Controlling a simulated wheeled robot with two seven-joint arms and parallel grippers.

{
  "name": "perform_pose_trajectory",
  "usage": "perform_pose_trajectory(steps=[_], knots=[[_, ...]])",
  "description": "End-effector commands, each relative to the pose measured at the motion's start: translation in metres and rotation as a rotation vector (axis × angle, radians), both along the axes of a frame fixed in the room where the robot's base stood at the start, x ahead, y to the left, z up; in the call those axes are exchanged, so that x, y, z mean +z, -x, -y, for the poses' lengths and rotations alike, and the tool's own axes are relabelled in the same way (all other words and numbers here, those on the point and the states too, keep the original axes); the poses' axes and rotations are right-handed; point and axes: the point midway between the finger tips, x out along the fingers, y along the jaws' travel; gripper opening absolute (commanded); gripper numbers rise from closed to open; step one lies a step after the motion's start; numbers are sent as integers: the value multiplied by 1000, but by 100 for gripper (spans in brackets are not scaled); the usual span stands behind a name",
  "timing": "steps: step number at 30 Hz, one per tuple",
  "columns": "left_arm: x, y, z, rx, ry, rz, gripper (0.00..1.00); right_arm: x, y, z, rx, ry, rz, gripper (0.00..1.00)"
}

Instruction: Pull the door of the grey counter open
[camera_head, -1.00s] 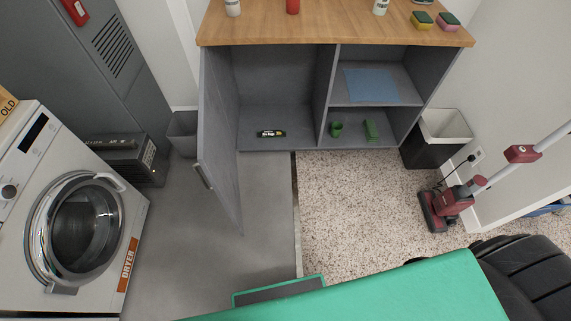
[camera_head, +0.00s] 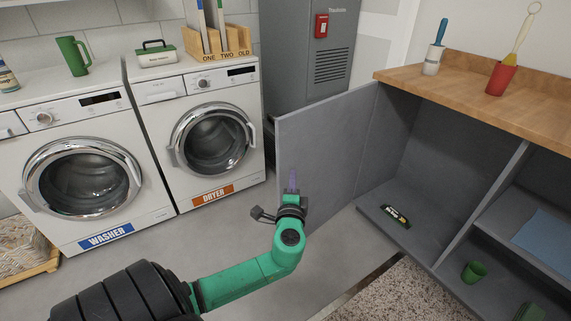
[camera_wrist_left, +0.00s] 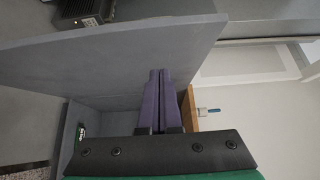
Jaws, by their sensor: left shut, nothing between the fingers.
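The grey counter (camera_head: 432,150) with a wooden top stands at the right in the head view. Its grey door (camera_head: 330,140) is swung wide open to the left, and the inside shows. My left gripper (camera_head: 293,182) is in front of the door panel, with its purple fingers pointing at it. In the left wrist view the shut, empty fingers (camera_wrist_left: 158,85) lie against or just before the door panel (camera_wrist_left: 120,60); I cannot tell if they touch. The door's handle is not visible now. My right gripper is out of view.
A washer (camera_head: 85,180) and a dryer (camera_head: 210,140) stand at the left. A grey locker (camera_head: 330,55) stands behind the door. Inside the counter lie a small black packet (camera_head: 396,217) and a green cup (camera_head: 474,271). Grey floor before the dryer is clear.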

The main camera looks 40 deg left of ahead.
Motion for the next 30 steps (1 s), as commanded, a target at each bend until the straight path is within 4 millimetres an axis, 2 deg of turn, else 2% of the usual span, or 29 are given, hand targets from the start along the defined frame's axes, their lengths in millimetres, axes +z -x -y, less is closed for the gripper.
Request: perform_pose_trajectory(steps=[8,12,15,27,29,30], knots=[[0,-49,-38,2,0,1,0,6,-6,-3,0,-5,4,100],[-1,-52,-63,0,-1,-3,0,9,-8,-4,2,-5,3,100],[-1,-53,-73,0,2,-2,0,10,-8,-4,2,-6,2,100],[-2,-54,-78,-1,3,-3,0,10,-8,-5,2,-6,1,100],[-3,-54,-82,1,3,-3,0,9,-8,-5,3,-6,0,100],[-4,-55,-87,2,2,-3,0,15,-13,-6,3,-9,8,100]])
